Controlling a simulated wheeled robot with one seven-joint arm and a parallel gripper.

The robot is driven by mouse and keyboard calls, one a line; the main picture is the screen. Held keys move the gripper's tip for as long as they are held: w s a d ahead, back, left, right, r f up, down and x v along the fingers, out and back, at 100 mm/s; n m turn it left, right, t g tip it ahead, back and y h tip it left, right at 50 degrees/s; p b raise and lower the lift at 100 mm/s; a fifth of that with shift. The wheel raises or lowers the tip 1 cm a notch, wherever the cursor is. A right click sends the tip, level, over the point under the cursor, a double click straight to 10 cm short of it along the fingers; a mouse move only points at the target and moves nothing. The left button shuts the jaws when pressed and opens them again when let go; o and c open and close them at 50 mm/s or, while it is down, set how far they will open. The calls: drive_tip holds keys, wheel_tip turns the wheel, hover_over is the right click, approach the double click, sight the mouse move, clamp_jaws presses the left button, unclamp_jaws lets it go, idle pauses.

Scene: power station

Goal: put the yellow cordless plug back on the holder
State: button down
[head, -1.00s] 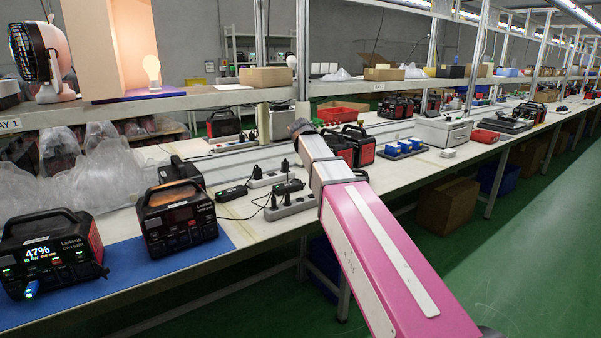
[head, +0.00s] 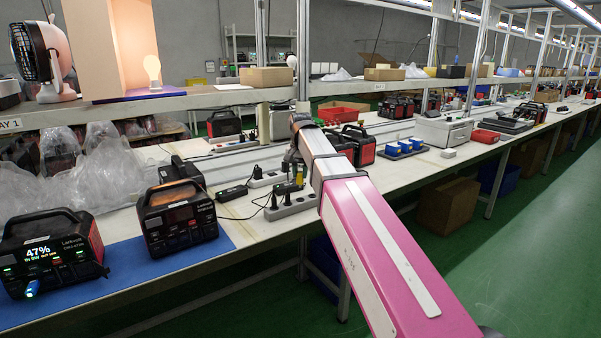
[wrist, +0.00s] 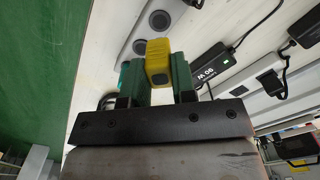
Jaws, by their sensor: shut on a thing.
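The yellow plug (wrist: 158,62) is held between the green fingers of my gripper (wrist: 158,77) in the wrist view. My gripper is shut on it. In the head view my gripper (head: 296,175) hangs over the bench, and the plug shows as a small yellow patch (head: 299,170) partly covered by the fingers. In the wrist view the plug appears over the white bench beside a grey strip with round sockets (wrist: 151,20). I cannot tell the height of the plug above the bench. I cannot make out with certainty which thing is the holder.
A grey power strip (head: 291,206) and a black adapter (head: 231,193) with cables lie near my gripper. Two black power stations (head: 179,216) (head: 50,252) stand on a blue mat at left. A tray with blue blocks (head: 403,147) stands to the right, and a shelf post (head: 303,60) rises behind.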

drive_tip(key=shift+f, duration=3.2)
drive_tip(key=c, duration=0.8)
unclamp_jaws()
drive_tip(key=shift+c, duration=0.2)
drive_tip(key=shift+r, duration=0.1)
